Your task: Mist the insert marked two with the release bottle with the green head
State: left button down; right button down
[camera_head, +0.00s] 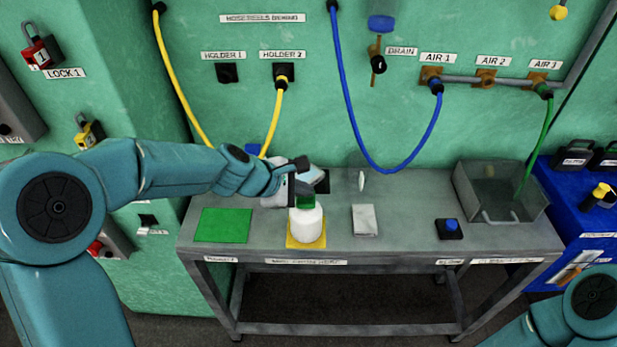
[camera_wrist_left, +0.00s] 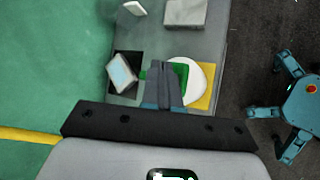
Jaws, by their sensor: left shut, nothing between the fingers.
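A white bottle (camera_head: 306,224) with a green head (camera_head: 306,201) stands upright on a yellow mat (camera_head: 291,242) on the bench. In the left wrist view, the bottle (camera_wrist_left: 201,85) and its green head (camera_wrist_left: 183,70) lie just beside and under my fingers. My left gripper (camera_head: 301,164) is shut and empty, above and close to the green head; whether it touches it I cannot tell. Its fingers also show in the left wrist view (camera_wrist_left: 162,68). My right gripper is out of view; only part of that arm shows at lower right. I cannot make out any insert marked two.
A tilted device with a pale screen (camera_wrist_left: 122,74) is on a black mat behind the bottle. Hoses hang behind.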

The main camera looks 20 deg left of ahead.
aim_at(303, 199)
pick_arm(q)
jog(key=shift+f+b, duration=0.4)
jog(key=shift+f, duration=0.1)
jog(key=shift+r, duration=0.1)
jog(key=shift+r+p, duration=0.35)
jog(key=shift+p, duration=0.15)
jog(key=shift+r, duration=0.1)
notch_tip(303, 199, up, 6)
jog(key=p, duration=0.6)
dwell(2.1)
